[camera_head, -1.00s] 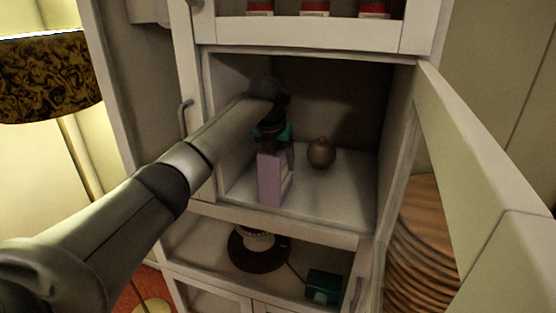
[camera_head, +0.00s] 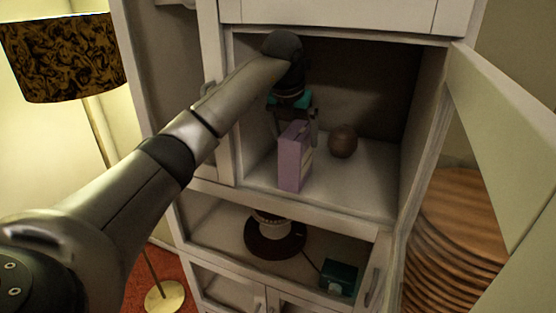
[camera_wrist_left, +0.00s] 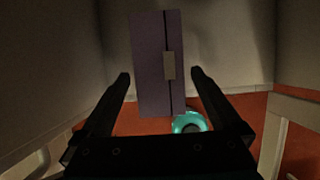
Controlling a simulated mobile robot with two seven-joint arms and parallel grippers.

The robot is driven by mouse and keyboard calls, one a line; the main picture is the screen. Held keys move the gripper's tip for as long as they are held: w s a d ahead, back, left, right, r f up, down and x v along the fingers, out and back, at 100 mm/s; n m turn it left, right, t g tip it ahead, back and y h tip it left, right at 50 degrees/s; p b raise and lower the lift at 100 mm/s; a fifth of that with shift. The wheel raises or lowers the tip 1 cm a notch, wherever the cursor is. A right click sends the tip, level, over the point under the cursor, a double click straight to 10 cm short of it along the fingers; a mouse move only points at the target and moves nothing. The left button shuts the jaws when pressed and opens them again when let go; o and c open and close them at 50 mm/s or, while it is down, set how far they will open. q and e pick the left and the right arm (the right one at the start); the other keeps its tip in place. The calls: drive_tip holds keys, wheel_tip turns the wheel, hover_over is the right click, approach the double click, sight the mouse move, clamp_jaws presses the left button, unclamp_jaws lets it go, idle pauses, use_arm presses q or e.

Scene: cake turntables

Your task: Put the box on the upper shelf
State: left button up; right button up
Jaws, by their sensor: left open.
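The purple box (camera_head: 294,160) stands upright on the floor of the open upper compartment (camera_head: 350,190), near its front left. It also shows in the left wrist view (camera_wrist_left: 150,65), between the lines of the two fingers. My left gripper (camera_head: 294,128) is open at the top of the box, with its fingers partly hidden behind it in the head view. In the wrist view the gripper (camera_wrist_left: 160,75) has a finger on each side of the box, with gaps showing. My right gripper is not in view.
A brown round object (camera_head: 343,141) sits right of the box. An open door (camera_head: 510,140) hangs at the right. The lower shelf holds a dark round stand (camera_head: 275,240) and a teal box (camera_head: 338,277). A lamp (camera_head: 62,55) stands left.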

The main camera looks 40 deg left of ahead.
use_arm(q)
drive_tip(key=s+d+b, duration=0.2)
drive_tip(key=s+b, duration=0.2)
drive_tip(key=s, duration=0.6)
drive_tip(key=shift+s+d, duration=0.2)
